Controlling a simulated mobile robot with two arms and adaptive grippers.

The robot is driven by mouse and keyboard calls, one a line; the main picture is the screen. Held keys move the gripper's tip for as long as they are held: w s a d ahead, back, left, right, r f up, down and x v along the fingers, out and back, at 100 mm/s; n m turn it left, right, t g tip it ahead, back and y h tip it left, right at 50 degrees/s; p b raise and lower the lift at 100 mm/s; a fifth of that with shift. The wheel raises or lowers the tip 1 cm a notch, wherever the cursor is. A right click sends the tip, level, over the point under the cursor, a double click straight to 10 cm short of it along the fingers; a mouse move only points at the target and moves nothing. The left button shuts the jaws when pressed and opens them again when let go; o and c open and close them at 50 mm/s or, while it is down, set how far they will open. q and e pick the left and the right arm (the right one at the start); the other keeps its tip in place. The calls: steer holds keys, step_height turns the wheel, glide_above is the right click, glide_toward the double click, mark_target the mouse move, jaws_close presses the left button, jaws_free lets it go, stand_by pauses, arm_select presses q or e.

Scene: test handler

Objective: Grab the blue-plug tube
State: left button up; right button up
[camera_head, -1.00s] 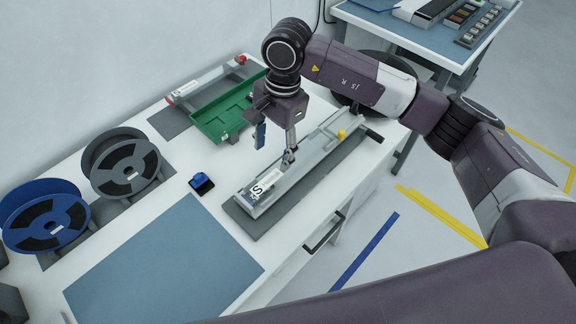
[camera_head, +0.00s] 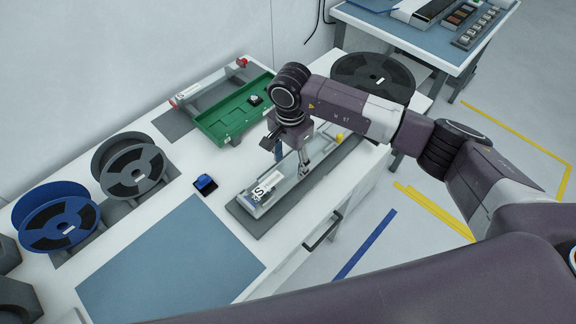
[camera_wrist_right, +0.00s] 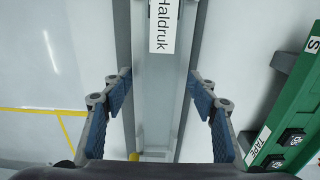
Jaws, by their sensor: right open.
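A long clear tube or channel (camera_head: 262,196) with a white label lies on a grey mat (camera_head: 240,221) near the bench's front edge. A yellow plug (camera_head: 338,137) shows at its far end. A small bluish spot shows near its near end, but I cannot tell if it is a plug. In the right wrist view the tube (camera_wrist_right: 160,90) runs between the fingers, with its label reading "Haldruk". My right gripper (camera_head: 291,162) is open above the tube, its blue-padded fingers (camera_wrist_right: 160,88) on either side and empty. My left gripper is out of view.
A green tray (camera_head: 226,134) and a tube with red ends (camera_head: 207,82) lie behind. A small blue-and-black block (camera_head: 205,184), a grey reel (camera_head: 130,170), a blue reel (camera_head: 57,217) and a dark reel (camera_head: 372,72) stand around. The blue mat (camera_head: 170,262) is bare.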

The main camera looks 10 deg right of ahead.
steer(key=shift+c, duration=0.7)
steer(key=c, duration=1)
steer(key=shift+c, duration=0.6)
steer(key=shift+r, duration=0.1)
